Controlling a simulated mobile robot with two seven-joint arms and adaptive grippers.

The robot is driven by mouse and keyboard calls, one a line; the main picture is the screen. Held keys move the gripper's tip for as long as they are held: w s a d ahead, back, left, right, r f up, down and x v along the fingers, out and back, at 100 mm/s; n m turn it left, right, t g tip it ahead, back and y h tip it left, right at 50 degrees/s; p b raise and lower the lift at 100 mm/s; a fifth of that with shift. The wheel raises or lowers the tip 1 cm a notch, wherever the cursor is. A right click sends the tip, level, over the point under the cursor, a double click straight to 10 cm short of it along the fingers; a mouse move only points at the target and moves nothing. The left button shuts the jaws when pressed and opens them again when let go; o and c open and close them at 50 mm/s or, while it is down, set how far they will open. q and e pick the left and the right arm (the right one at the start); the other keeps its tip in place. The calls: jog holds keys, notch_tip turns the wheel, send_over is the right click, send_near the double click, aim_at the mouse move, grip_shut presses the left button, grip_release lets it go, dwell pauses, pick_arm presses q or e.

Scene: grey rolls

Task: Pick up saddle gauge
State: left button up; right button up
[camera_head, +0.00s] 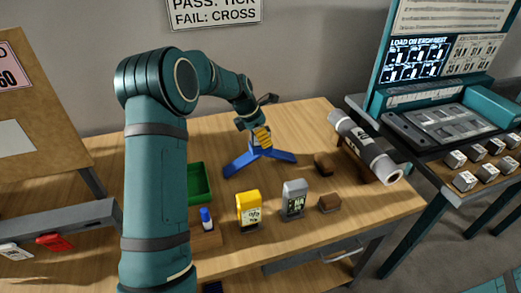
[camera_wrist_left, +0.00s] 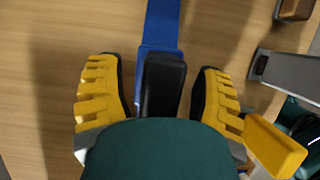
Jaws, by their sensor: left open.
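The saddle gauge looks to be the blue piece with spread legs (camera_head: 240,164) standing on the wooden table; its upper part is hidden behind my gripper. In the left wrist view, a blue leg (camera_wrist_left: 161,22) and a black upright grip (camera_wrist_left: 163,82) show. My left gripper (camera_head: 262,138) is above the gauge, pointing down. Its yellow fingers (camera_wrist_left: 160,95) are open, one on each side of the black grip, with a visible gap on both sides. My right gripper is not in view.
A yellow device (camera_head: 248,211) and a grey device (camera_head: 294,200) stand nearer the front edge, with small brown blocks (camera_head: 330,203) beside them. A green tray (camera_head: 199,183) and a blue-capped bottle (camera_head: 207,219) are left. A grey roll (camera_head: 364,146) rests at right.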

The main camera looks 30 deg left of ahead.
pick_arm(q)
grip_shut()
jog(key=shift+r, duration=0.1)
